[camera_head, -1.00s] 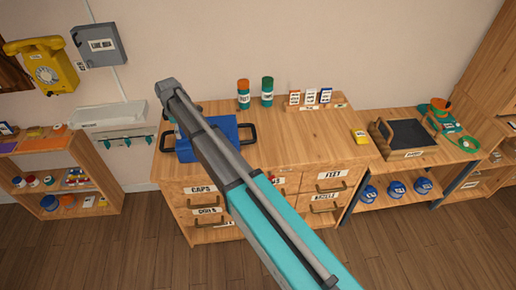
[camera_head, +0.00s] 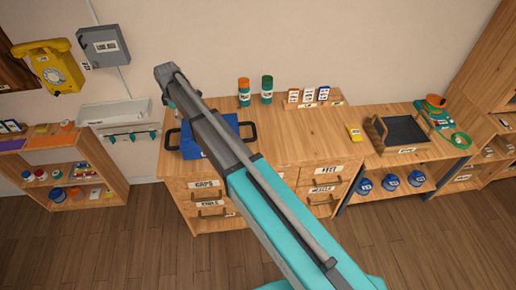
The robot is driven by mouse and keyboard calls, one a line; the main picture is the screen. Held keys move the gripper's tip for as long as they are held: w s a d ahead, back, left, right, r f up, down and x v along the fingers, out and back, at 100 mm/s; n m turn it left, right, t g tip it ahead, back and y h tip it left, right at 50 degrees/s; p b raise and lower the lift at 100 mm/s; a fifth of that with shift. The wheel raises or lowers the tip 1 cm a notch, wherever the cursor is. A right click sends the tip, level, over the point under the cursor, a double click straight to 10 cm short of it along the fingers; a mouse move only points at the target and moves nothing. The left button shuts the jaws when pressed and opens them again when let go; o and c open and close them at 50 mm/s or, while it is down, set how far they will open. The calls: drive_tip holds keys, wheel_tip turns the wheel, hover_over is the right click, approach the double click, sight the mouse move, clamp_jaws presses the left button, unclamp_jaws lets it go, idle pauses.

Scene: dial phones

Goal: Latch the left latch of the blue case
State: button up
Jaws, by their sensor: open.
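The blue case (camera_head: 189,146) lies on the left part of the wooden counter in the head view. Its black side handles show at the left (camera_head: 171,139) and right (camera_head: 250,132). My grey and teal arm crosses in front of the case and covers its middle. The latches cannot be made out, so I cannot tell whether the left one is open or closed. My gripper is hidden behind my arm.
An orange-capped bottle (camera_head: 244,92) and a green-capped bottle (camera_head: 267,89) stand at the counter's back. A card rack (camera_head: 311,102) is to their right. The counter (camera_head: 305,133) is clear right of the case. A yellow phone (camera_head: 52,68) hangs at left.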

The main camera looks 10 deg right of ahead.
drive_tip(key=s+d+f+m+b, duration=0.3)
drive_tip(key=s+d+m, duration=0.1)
drive_tip(key=d, duration=0.5)
drive_tip(key=s+d+f+m+b, duration=0.3)
drive_tip(key=s+d, duration=0.3)
drive_tip(key=d, duration=0.4)
drive_tip(key=s+d+f+m+b, duration=0.2)
drive_tip(key=s+d+m, duration=0.3)
drive_tip(key=d, duration=0.4)
drive_tip(key=shift+s+d+f+m+b, duration=0.3)
drive_tip(key=shift+f+m+b, duration=0.1)
drive_tip(key=shift+b, duration=0.25)
drive_tip(key=s+d+m, duration=0.5)
drive_tip(key=s+d, duration=0.3)
drive_tip(key=s, duration=0.1)
drive_tip(key=shift+a, duration=0.1)
idle(1.8)
